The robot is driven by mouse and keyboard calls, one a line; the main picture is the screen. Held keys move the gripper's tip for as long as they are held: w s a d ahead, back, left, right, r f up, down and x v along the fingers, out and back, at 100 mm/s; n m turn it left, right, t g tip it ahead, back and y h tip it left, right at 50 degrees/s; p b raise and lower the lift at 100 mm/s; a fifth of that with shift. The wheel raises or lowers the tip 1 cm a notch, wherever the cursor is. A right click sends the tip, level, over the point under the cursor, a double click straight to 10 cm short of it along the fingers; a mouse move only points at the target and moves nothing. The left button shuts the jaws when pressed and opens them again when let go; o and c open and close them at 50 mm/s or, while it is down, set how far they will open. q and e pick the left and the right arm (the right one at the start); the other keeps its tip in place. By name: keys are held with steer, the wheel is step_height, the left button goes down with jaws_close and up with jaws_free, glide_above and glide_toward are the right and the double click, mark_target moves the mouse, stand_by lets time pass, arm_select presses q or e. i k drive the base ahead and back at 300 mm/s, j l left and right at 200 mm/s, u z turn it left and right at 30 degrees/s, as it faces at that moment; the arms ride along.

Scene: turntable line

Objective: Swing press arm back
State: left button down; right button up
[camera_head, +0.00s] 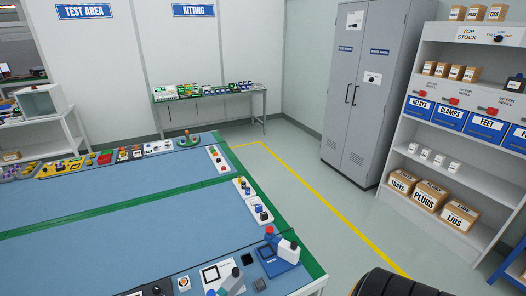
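A small press-like device (280,254) stands at the near right corner of the blue-topped bench. It has a blue base, a white upper arm and a red knob. The white arm looks tilted over the base; I cannot tell its exact angle or whether it is swung forward or back. Another white, grey and teal device (231,283) stands left of it at the lower picture edge, partly cut off. Neither of my grippers shows in the view.
The bench (120,222) has green edge strips and a clear middle; small parts line its far and right sides. A dark ribbed rounded shape (395,284) is cut off at the bottom right. Shelves (440,170) and a grey cabinet (365,90) stand beyond open floor.

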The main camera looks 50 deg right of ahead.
mark_target(288, 251)
steer(key=z, duration=1.6)
